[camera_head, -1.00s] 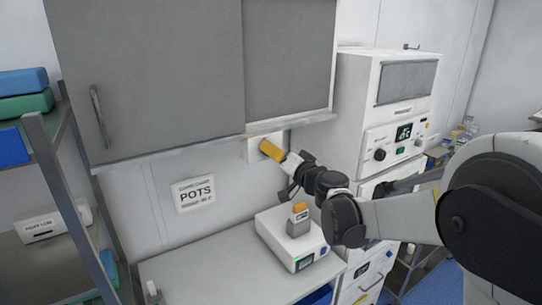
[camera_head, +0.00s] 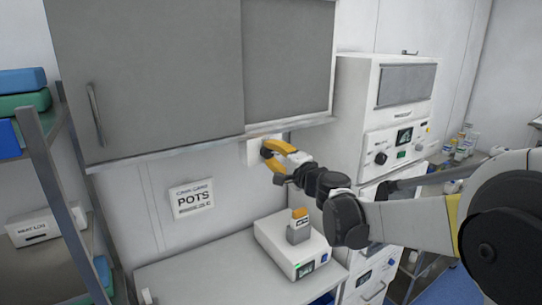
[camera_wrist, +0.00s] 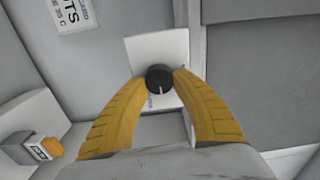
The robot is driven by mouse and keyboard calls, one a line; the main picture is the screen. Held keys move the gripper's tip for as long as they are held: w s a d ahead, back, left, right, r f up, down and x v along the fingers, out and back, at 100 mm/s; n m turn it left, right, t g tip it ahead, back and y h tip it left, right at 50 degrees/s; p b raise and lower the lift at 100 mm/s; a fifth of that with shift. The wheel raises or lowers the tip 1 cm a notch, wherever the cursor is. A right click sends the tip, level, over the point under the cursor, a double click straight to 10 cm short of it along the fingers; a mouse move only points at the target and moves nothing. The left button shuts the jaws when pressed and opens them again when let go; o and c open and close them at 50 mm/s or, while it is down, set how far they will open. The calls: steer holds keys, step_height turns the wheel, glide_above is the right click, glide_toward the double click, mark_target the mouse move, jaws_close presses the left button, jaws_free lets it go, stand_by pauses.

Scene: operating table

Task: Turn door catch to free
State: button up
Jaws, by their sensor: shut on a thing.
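The door catch is a dark round knob (camera_wrist: 159,78) on a white plate (camera_wrist: 146,48), in the middle of the wrist view. In the head view the plate (camera_head: 254,153) is on the wall just below the grey cabinet, and the knob is mostly hidden by my fingers. My gripper (camera_wrist: 160,84) has its yellow fingers on both sides of the knob, shut on it. It also shows in the head view (camera_head: 270,152). Small lettering lies on the plate beside the knob, too small to read.
The grey wall cabinet (camera_head: 160,75) hangs directly above the catch. A POTS sign (camera_head: 192,198) is on the wall to the left. A white device (camera_head: 285,248) with an orange-topped block stands on the counter below. A tall white unit (camera_head: 395,110) stands to the right.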

steer(key=shift+m, duration=0.4)
steer(key=o, duration=1.2)
steer(key=v, duration=1.2)
